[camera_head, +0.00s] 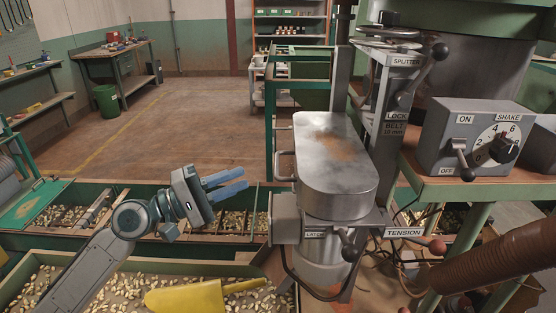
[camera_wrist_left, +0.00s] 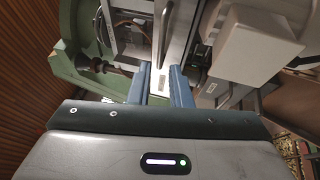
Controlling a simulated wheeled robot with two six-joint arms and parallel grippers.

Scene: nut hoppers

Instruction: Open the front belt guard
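The front belt guard (camera_head: 338,165) is a worn grey metal cover with a rounded top, and it looks closed. A bar handle (camera_head: 283,165) is on its left side. Below stand a grey box (camera_head: 286,218) and a plate marked LATCH (camera_head: 315,235). My left gripper (camera_head: 244,179) is left of the guard, apart from the handle, its two blue fingers pointing right. In the left wrist view the fingers (camera_wrist_left: 160,80) are apart with a gap between them; a pale label shows beyond, not readable. My right gripper is not in view.
A TENSION lever (camera_head: 436,246) sticks out right of the guard's base. A control box (camera_head: 470,138) with a knob stands on the right. Nut-filled troughs (camera_head: 150,262) and a yellow scoop (camera_head: 190,299) lie below my left arm. A green frame (camera_head: 270,130) stands behind.

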